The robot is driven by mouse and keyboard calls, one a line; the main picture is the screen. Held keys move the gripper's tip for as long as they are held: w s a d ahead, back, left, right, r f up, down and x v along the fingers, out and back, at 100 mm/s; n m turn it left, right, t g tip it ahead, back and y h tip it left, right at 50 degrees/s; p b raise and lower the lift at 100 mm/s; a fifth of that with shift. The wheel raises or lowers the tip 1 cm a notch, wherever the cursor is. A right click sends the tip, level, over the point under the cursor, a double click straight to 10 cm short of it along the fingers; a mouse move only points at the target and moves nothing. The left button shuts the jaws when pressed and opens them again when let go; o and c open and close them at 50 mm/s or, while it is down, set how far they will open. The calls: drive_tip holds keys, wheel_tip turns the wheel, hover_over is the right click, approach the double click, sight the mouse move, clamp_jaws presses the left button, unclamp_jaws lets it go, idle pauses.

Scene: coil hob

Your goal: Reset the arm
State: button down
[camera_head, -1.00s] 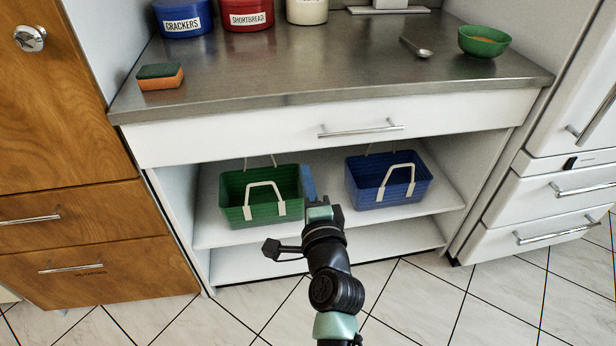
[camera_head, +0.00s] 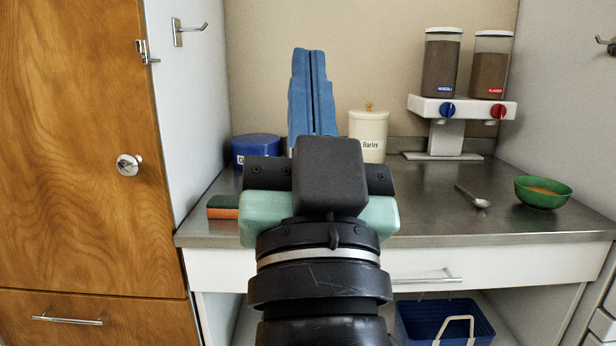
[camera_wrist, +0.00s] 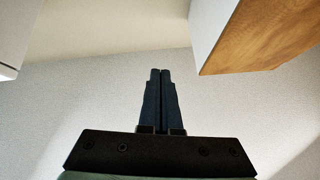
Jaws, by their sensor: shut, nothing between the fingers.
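My gripper (camera_head: 313,62) is raised in the middle of the head view, pointing up in front of the back wall. Its two blue fingers are together with nothing between them. In the wrist view the shut fingers (camera_wrist: 160,78) point at a bare pale wall and touch nothing. My arm hides the middle of the counter and part of the shelf below.
The steel counter (camera_head: 430,210) holds a blue canister (camera_head: 256,148), a Barley canister (camera_head: 368,135), a cereal dispenser (camera_head: 462,108), a spoon (camera_head: 472,197), a green bowl (camera_head: 543,192) and a sponge (camera_head: 222,208). A blue basket (camera_head: 445,320) is below. A wooden cabinet (camera_head: 80,150) stands left.

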drive_tip(key=s+r+n+t+h, duration=0.1)
drive_tip(key=s+r, duration=0.3)
drive_tip(key=s, duration=0.1)
wheel_tip(320, 180, up, 27)
drive_tip(key=p, duration=2.7)
drive_tip(key=shift+s, duration=0.15)
drive_tip(key=shift+a, duration=0.1)
